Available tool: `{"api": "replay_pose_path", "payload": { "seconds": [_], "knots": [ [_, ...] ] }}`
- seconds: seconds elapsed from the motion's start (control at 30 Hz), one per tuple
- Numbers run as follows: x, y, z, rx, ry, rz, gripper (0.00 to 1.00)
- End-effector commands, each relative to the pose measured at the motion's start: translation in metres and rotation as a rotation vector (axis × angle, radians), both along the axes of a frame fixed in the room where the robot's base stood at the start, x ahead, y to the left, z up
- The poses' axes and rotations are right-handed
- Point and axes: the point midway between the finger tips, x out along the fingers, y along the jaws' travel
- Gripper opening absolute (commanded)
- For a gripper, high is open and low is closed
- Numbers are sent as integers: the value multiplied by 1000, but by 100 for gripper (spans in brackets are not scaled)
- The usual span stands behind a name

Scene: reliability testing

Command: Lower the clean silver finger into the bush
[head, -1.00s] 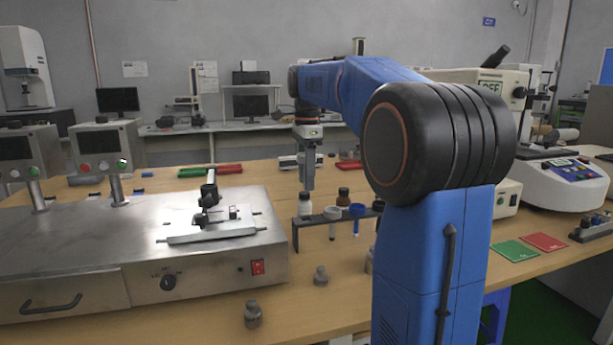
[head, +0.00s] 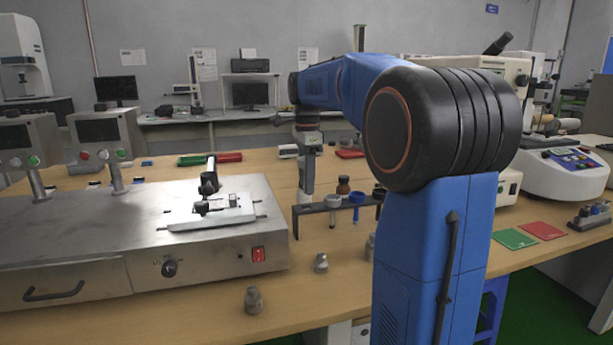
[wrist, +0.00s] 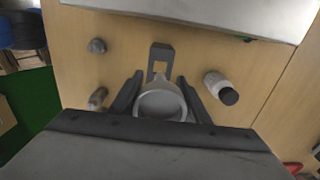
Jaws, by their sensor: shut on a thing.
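My gripper (head: 307,188) points straight down over the left part of a dark rack (head: 331,205) on the wooden bench. In the wrist view, the gripper's dark fingers (wrist: 160,100) are closed on both sides of a round silver-grey piece (wrist: 160,103), seen from above. I take this piece to be the silver finger. Its lower end is hidden. The slotted dark end of the rack (wrist: 162,50) shows just beyond it. No bush can be made out clearly; the gripper covers the spot beneath the piece. I cannot tell whether the piece touches the rack.
Small grey metal pieces (head: 252,300) and (head: 321,263) stand in front. A steel machine (head: 210,255) is to the left. A brown-capped bottle (head: 343,186) stands behind the rack.

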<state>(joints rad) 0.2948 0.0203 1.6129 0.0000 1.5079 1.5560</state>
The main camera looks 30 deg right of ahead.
Motion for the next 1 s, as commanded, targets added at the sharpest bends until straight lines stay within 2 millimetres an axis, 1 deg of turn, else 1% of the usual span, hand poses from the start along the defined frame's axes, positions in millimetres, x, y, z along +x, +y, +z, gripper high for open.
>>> {"api": "replay_pose_path", "payload": {
  "seconds": [0.53, 0.73, 1.0],
  "knots": [
    [0, 0, -26, 0, 1, 0, 19],
    [0, 0, -28, 0, 0, 0, 19],
    [1, 0, -26, 0, 0, 1, 19]
  ]
}}
